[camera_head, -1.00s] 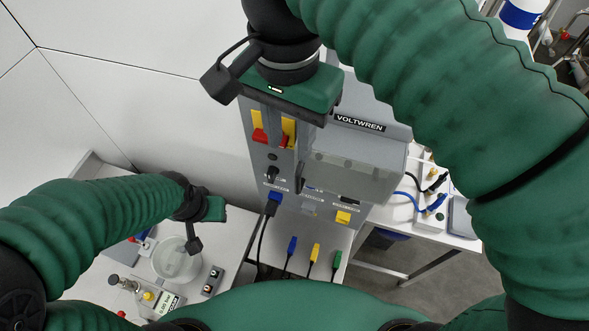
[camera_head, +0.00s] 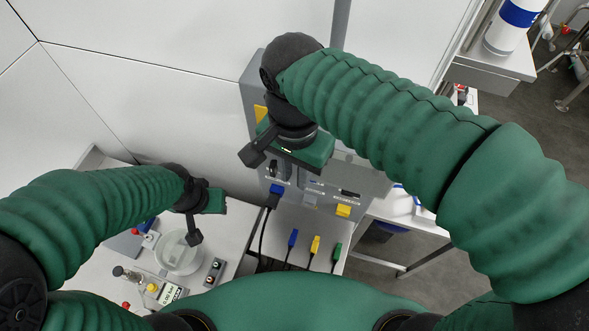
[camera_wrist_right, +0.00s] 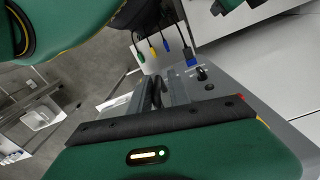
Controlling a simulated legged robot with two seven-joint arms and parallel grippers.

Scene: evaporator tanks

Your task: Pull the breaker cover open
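The grey breaker box (camera_head: 375,182) stands against the wall in the head view. Its clear cover is hidden behind my right arm and gripper, so I cannot tell its angle.
Blue (camera_head: 276,190) and yellow (camera_head: 343,210) connectors sit low on the box. A clear beaker (camera_head: 179,253) and small instruments are on the left bench. A white side table (camera_head: 415,236) stands to the right.

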